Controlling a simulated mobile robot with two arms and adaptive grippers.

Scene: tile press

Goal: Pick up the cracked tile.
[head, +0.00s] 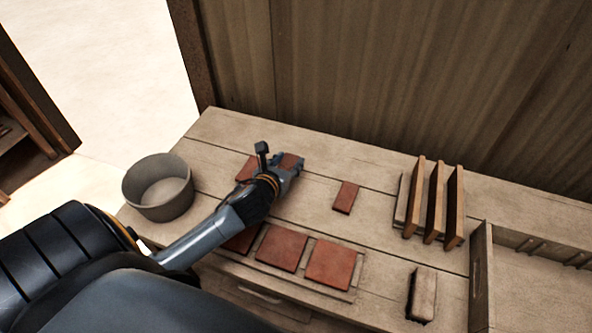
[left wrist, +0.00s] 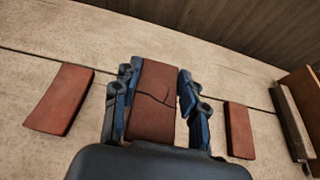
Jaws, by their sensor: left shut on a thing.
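The cracked tile (left wrist: 153,103) is reddish brown with a dark crack line across it. It sits between the two fingers of my left gripper (left wrist: 158,82), which is shut on it. In the head view my left gripper (head: 289,170) is over the back left of the bench, and part of the tile (head: 291,160) shows beyond the fingers. I cannot tell whether the tile is clear of the bench top. My right gripper is not in view.
Single tiles lie either side, one left (left wrist: 60,98) and one right (left wrist: 238,130). A board with three tiles (head: 281,248) lies in front. A round bin (head: 159,188) stands left, a wooden rack (head: 435,205) and a block (head: 423,293) right. The bench middle is partly bare.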

